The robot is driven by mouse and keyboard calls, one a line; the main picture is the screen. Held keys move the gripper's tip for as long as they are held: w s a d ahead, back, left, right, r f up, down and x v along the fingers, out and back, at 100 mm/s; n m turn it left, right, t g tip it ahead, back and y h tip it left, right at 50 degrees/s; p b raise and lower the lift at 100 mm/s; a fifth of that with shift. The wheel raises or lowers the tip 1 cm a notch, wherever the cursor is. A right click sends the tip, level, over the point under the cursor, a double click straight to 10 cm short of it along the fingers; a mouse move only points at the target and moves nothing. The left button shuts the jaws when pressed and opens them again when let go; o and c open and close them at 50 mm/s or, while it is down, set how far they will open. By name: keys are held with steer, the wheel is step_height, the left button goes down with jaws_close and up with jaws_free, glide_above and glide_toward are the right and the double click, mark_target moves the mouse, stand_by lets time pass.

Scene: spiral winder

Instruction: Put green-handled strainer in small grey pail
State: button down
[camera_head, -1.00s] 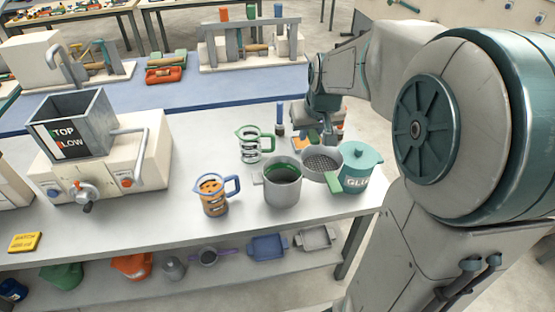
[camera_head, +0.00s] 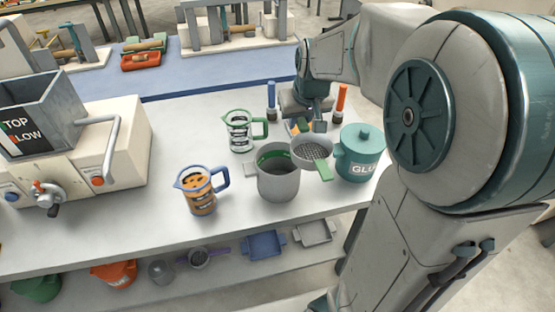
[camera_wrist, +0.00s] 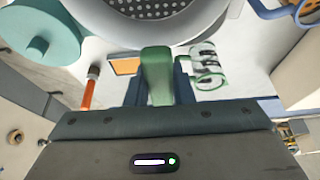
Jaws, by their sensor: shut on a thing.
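The strainer (camera_head: 311,148) has a grey perforated bowl and is held up just right of the small grey pail (camera_head: 278,184). From the head camera its bowl overlaps the pail's right rim. A green tab (camera_head: 323,170) shows at the bowl's near side. The pail stands upright on the table, with a green band inside; its floor is hidden. My gripper (camera_head: 318,126) is behind the bowl. In the wrist view my gripper (camera_wrist: 158,91) is shut on the green handle (camera_wrist: 157,70), and the perforated bowl (camera_wrist: 150,8) lies beyond it.
A teal glue pot (camera_head: 358,165) stands close right of the strainer. A blue-handled jug (camera_head: 199,193) is left of the pail, and a green-handled jug (camera_head: 240,135) is behind it. Blue (camera_head: 271,97) and orange (camera_head: 341,101) upright handles flank my gripper. A crank machine (camera_head: 120,150) stands left.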

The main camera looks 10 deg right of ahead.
steer(key=w+a+f+p, duration=0.2)
steer(key=w+a+f, duration=0.2)
steer(key=w+f, duration=0.6)
steer(key=shift+w+a+f, duration=0.3)
steer(key=shift+a+f, duration=0.1)
steer(key=shift+f, duration=0.15)
steer(key=shift+f+b, duration=0.6)
steer(key=shift+f, duration=0.05)
steer(key=c, duration=1.3)
jaws_free()
steer(key=shift+o, duration=0.2)
steer(key=shift+r, duration=0.15)
